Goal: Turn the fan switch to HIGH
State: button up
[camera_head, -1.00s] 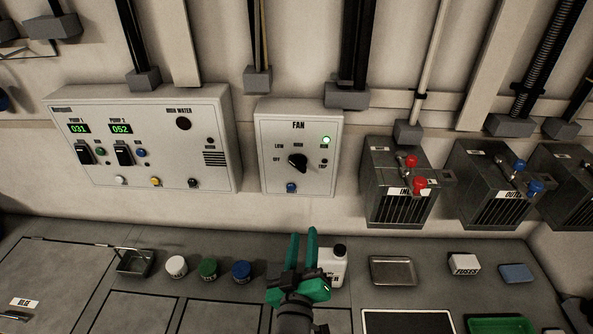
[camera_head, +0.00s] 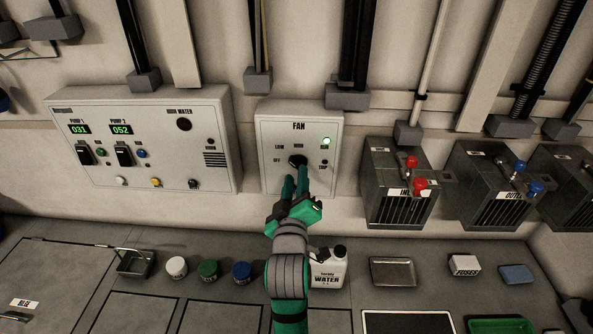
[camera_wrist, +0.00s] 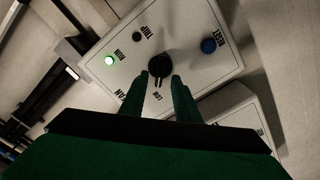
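The fan box (camera_head: 262,125) is on the wall. Its black rotary switch (camera_head: 298,160) also shows in the wrist view (camera_wrist: 160,65), where its grip ridge points toward the LOW label. In the head view LOW is left of HIGH above the switch, and OFF is at left. My gripper (camera_head: 296,174) is just below and in front of the switch. In the wrist view its two green fingers (camera_wrist: 158,80) are apart, with the tips near either side of the ridge. I cannot tell whether they touch it. The fingers partly hide the switch's lower part in the head view.
The green RUN light (camera_head: 326,140) is lit. The blue RESET button (camera_wrist: 208,46) is beside the switch. A white water bottle (camera_head: 328,270) stands on the counter below.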

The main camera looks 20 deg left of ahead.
aim_at(297, 167)
jog(key=shift+x, duration=1.85)
jog(key=shift+c, duration=0.6)
grip_shut()
jog(key=shift+d+r+m, duration=0.1)
jog(key=shift+m, duration=2.15)
jog(key=shift+d+m, duration=0.1)
jog(key=shift+m, duration=2.15)
